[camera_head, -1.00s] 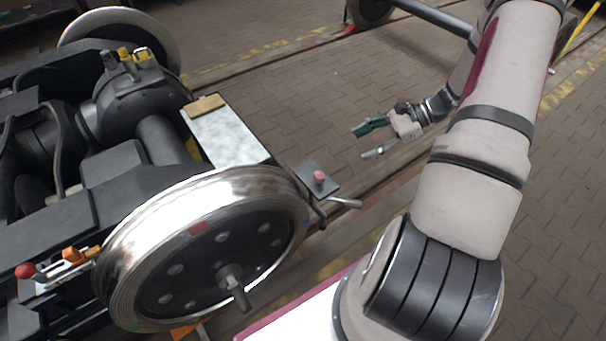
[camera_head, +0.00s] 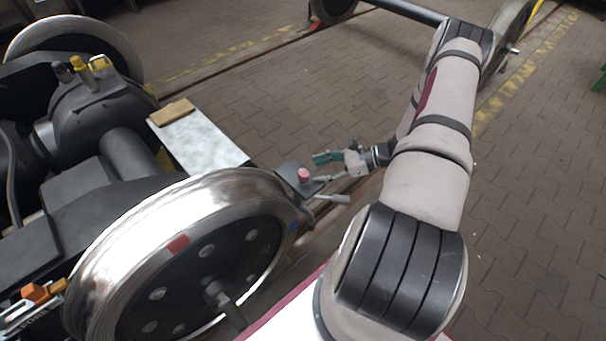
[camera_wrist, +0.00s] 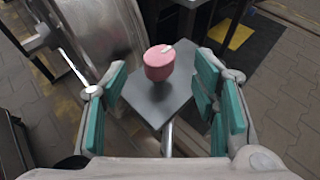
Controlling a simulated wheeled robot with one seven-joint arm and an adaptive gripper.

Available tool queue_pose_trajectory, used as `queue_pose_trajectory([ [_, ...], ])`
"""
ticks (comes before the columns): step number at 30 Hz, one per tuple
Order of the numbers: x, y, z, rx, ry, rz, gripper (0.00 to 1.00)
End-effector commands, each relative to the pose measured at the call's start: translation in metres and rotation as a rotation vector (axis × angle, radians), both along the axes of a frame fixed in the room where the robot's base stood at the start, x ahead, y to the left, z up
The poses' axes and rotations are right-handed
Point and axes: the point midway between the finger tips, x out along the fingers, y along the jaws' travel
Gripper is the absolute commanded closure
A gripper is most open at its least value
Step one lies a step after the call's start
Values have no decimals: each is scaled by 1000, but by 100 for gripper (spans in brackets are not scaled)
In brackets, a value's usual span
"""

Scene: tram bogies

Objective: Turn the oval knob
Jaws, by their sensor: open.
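The knob (camera_head: 304,174) is pink-red and stands on a small grey plate (camera_head: 289,169) beside the shiny wheel. In the wrist view the knob (camera_wrist: 159,61) has an oval top with a pale mark, and it rises from the grey plate (camera_wrist: 158,98). My gripper (camera_head: 322,168) is just right of the knob in the head view. In the wrist view my gripper (camera_wrist: 160,90) is open, with its green-padded fingers to the left and right of the plate. The knob lies ahead between the fingers, and no finger is seen touching it.
The large shiny wheel (camera_head: 130,235) is left of the plate. A grey lever (camera_head: 332,198) sticks out below the plate. A pale metal board (camera_head: 205,146) with a tan block (camera_head: 171,112) lies behind. Paved floor (camera_head: 540,200) is open to the right.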

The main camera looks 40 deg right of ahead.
Motion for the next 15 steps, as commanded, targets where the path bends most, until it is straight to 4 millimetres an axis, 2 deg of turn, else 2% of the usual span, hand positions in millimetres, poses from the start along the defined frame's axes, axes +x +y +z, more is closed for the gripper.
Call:
queue_pose_trajectory([
  [6, 24, 27, -16, 2, 2, 1, 46],
  [15, 38, 41, -23, 0, 2, 1, 46],
])
